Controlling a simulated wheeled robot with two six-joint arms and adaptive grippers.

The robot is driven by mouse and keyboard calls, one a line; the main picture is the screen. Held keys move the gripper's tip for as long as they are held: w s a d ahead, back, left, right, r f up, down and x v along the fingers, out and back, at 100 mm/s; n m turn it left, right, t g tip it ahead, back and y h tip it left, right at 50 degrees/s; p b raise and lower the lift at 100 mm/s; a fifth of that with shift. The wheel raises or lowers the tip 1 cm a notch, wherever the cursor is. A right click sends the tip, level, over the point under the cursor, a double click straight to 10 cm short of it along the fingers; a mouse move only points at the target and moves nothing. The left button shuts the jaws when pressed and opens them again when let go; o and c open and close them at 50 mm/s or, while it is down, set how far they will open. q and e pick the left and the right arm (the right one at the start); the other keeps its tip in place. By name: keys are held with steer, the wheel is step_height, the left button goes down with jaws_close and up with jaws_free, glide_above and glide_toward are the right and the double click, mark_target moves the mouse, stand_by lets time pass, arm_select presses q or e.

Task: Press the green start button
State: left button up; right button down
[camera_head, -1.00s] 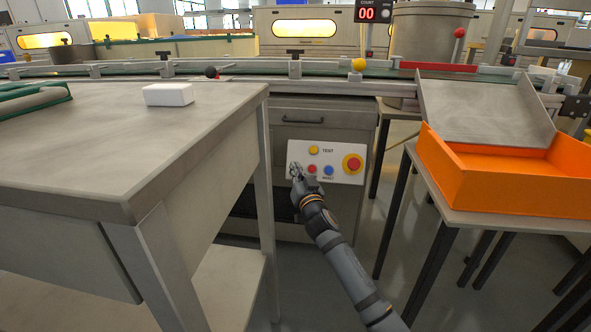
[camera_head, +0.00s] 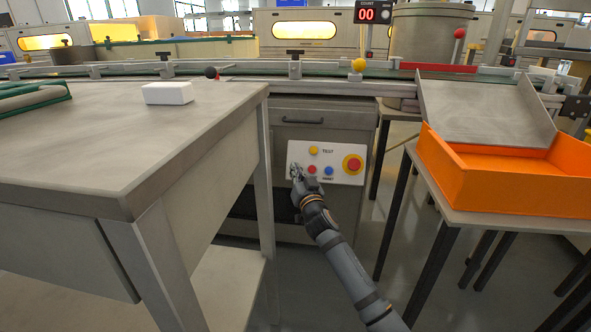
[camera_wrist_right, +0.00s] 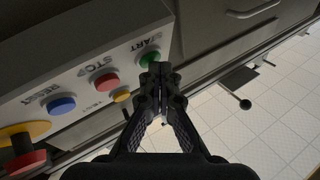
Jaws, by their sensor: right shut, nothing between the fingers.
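The green start button (camera_wrist_right: 149,59) shows in the right wrist view at the end of the panel's row, under the word START. In the head view my right gripper covers the place where it sits. My right gripper (camera_wrist_right: 160,68) is shut and empty. Its fingertips are right beside the green button in the wrist view and overlap its edge; I cannot tell whether they touch it. In the head view the right gripper (camera_head: 294,167) is at the left end of the white control panel (camera_head: 333,150). My left gripper is not in view.
The panel also carries a red stop button (camera_wrist_right: 107,83), a blue reset button (camera_wrist_right: 62,105), a yellow test button (camera_head: 313,150) and a large red emergency knob (camera_head: 353,164). A grey table (camera_head: 110,150) stands at left, an orange tray (camera_head: 455,180) at right. The counter (camera_head: 374,14) reads 00.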

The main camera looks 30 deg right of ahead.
steer(key=shift+s+a+r+p, duration=0.35)
steer(key=shift+s+a, duration=0.1)
steer(key=shift+s, duration=0.1)
steer(key=s+a, duration=0.1)
steer(key=s+r+p, duration=0.1)
steer(key=s+a+r+p, duration=0.1)
steer(key=shift+s+a+r, duration=0.25)
steer(key=shift+a, duration=0.05)
stand_by(0.4)
stand_by(0.6)
